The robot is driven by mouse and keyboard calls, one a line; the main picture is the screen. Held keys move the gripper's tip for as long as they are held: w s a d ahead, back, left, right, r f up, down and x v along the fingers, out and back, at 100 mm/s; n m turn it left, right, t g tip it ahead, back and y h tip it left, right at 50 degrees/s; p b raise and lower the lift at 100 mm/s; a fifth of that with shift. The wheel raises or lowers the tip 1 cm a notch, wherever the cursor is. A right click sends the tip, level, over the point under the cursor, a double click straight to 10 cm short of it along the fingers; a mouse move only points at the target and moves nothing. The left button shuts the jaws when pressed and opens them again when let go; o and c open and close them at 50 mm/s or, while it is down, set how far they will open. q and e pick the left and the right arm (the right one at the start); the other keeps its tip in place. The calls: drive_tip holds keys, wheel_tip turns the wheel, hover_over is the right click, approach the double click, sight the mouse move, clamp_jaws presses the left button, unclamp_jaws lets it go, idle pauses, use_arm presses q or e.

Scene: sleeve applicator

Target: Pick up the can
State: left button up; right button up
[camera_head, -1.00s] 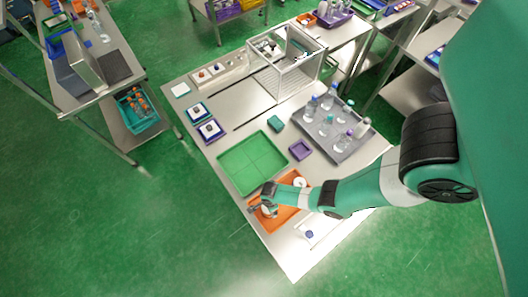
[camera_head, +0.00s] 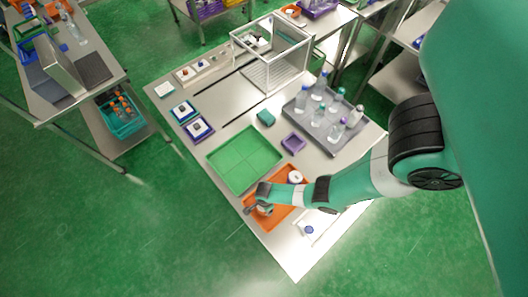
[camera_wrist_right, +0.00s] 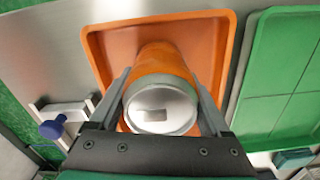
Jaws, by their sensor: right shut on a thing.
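The can (camera_wrist_right: 161,90) has an orange side and a silver end that faces the camera in the right wrist view. My right gripper (camera_wrist_right: 165,95) is shut on it, one finger on each side. In the head view, my right gripper (camera_head: 257,209) is at the left end of the orange tray (camera_head: 286,208), and the can there is mostly hidden by it. The orange tray (camera_wrist_right: 108,50) lies behind the can in the wrist view. I cannot tell whether the can touches the tray. My left gripper is not in view.
A white round item (camera_head: 295,177) is in the orange tray. A green tray (camera_head: 244,158) lies beside it. A white holder with a blue knob (camera_head: 309,229) is near the front edge. A grey tray (camera_head: 300,117) with several bottles and a clear box (camera_head: 270,55) stand farther back.

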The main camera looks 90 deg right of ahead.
clamp_jaws()
